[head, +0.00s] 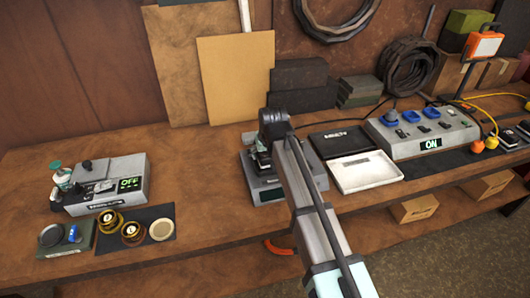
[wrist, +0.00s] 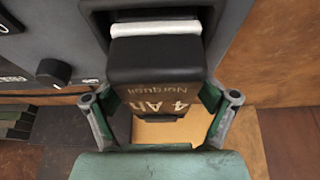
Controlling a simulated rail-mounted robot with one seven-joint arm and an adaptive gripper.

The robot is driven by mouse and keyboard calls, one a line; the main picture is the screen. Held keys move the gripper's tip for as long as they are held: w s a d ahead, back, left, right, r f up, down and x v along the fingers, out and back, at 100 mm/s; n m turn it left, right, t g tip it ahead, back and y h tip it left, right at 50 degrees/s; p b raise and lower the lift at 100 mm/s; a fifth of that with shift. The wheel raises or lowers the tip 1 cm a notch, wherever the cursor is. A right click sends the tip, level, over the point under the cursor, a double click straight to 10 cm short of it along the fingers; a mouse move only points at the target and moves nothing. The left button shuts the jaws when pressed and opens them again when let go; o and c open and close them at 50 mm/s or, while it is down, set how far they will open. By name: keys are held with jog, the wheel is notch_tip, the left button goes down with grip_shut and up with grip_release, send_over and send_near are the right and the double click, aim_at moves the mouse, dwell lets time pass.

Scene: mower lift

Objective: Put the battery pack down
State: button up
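The battery pack (wrist: 158,75) is a dark block with "4 Ah" lettering, upside down in the wrist view. My gripper (wrist: 160,105) has a finger on each side of it, and the green pads appear to touch its sides. A black surround with a pale bar shows at the pack's far end, beside a grey panel with a knob (wrist: 54,72). In the head view my gripper (head: 264,158) is over a grey device (head: 268,189) on the bench. My arm hides much of that spot, and I cannot tell whether the pack is seated.
A black tray (head: 342,140) and a white tray (head: 364,171) lie right of my arm. A grey console (head: 425,132) reading ON stands farther right. A grey unit (head: 112,188) reading OFF stands at left, near round pieces on a dark mat. Bare bench lies between that unit and my gripper.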

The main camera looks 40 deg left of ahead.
jog(key=shift+d+f, duration=0.1)
jog(key=shift+d, duration=0.2)
jog(key=shift+a+r, duration=0.15)
jog(key=shift+r, duration=0.4)
jog(key=b+v, duration=0.1)
jog(key=v, duration=1.1)
jog(key=shift+w+r+b, duration=0.1)
jog(key=shift+r+b, duration=0.05)
jog(key=shift+b, duration=0.15)
